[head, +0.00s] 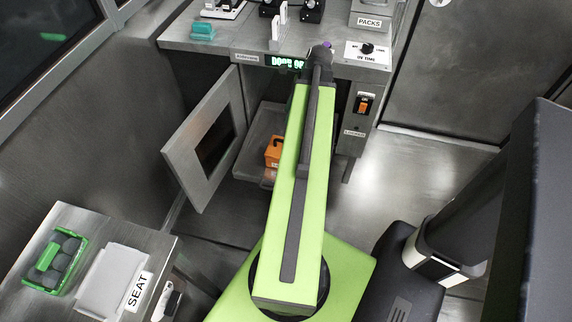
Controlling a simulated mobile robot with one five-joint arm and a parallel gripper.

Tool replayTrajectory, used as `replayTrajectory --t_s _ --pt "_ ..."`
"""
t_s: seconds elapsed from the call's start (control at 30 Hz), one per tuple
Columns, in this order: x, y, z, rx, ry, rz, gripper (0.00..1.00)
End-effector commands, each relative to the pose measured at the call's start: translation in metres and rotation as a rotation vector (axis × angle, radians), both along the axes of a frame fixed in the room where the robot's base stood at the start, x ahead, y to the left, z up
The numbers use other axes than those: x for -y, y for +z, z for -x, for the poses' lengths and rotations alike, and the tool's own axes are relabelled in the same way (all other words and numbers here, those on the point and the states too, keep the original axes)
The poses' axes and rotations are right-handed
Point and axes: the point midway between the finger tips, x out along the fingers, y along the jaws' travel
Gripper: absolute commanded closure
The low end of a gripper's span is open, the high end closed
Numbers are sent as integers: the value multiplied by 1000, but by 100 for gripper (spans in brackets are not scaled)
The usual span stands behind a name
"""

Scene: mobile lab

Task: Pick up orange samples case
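The orange samples case (273,152) sits inside the open compartment under the bench, on a grey tray or shelf (262,128). It is a small orange box with a handle-like top. My green arm covers its right side. My arm reaches up the picture from my base, and its dark far joint is at the bench front. My gripper's fingers do not show; they are hidden by the arm. Nothing orange shows on the visible part of the arm.
The compartment's grey framed door (214,122) stands open to the left. The bench (228,40) above carries equipment and a green-lit display (286,62). Floor is clear at right.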

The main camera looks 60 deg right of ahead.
Motion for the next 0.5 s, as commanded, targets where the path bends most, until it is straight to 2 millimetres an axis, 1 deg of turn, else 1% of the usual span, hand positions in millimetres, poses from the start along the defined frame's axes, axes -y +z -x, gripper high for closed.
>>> replayTrajectory --t_s 0.03,0.1,0.2,0.37,0.47,0.5 --pt "15 -13 21 7 -101 -23 61" --pt "26 -16 41 13 -203 -47 61" --pt "34 -17 55 19 -275 -67 61" --pt "35 -17 57 20 -290 -71 61" --pt "34 -26 53 21 -287 -70 61" --pt "33 -33 51 19 -286 -70 61"
